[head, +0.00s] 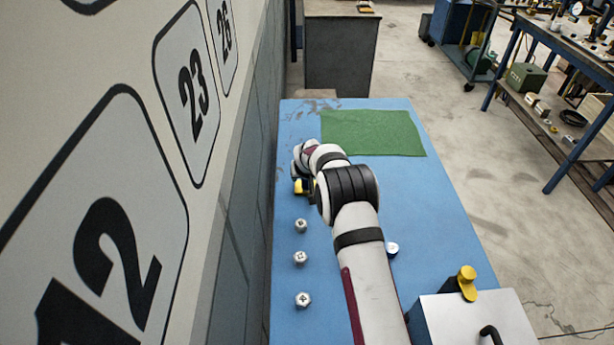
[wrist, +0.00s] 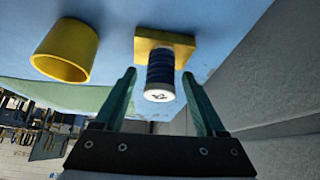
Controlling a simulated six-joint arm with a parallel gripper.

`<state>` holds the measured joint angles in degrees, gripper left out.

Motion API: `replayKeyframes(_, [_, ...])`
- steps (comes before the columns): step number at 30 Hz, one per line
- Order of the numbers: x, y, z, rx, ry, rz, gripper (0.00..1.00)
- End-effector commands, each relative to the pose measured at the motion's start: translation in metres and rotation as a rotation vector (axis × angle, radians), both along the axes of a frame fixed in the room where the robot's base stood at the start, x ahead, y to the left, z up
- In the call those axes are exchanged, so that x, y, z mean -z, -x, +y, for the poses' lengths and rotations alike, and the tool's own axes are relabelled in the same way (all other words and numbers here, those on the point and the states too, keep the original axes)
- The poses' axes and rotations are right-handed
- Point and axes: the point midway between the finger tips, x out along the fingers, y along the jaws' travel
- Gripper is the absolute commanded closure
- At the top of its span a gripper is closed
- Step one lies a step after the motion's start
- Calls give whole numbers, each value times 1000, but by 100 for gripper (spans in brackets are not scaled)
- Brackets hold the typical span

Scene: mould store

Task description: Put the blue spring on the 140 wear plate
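In the wrist view a dark blue ribbed cylinder, which looks like the blue spring (wrist: 160,75), has a pale end with a dark mark too small to read. It stands on a yellow square block (wrist: 165,40). My gripper (wrist: 159,73) is open, with its two green fingers on either side of the spring and visible gaps between. In the head view my arm hides the spring; a bit of yellow (head: 303,187) shows beside my wrist. I cannot make out a plate marked 140 in either view.
A yellow ring or cup (wrist: 66,50) is close by the block. Pale round-headed pieces (head: 300,258) stand in a row on the blue table (head: 440,215), another (head: 392,248) right of my arm. A green mat (head: 372,132) lies at the far end. A numbered wall (head: 215,180) borders the left.

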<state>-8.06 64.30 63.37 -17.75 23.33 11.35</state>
Motion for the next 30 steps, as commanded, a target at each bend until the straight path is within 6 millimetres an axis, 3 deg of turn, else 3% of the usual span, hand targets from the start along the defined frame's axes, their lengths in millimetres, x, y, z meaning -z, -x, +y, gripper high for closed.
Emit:
replayKeyframes(10, [-9,3,0,0,0,0,28])
replayKeyframes(21, [-85,52,0,-1,-1,-1,28])
replayKeyframes(25, [-100,62,0,-1,-1,0,28])
replayKeyframes(30, [-105,66,-1,0,-1,2,28])
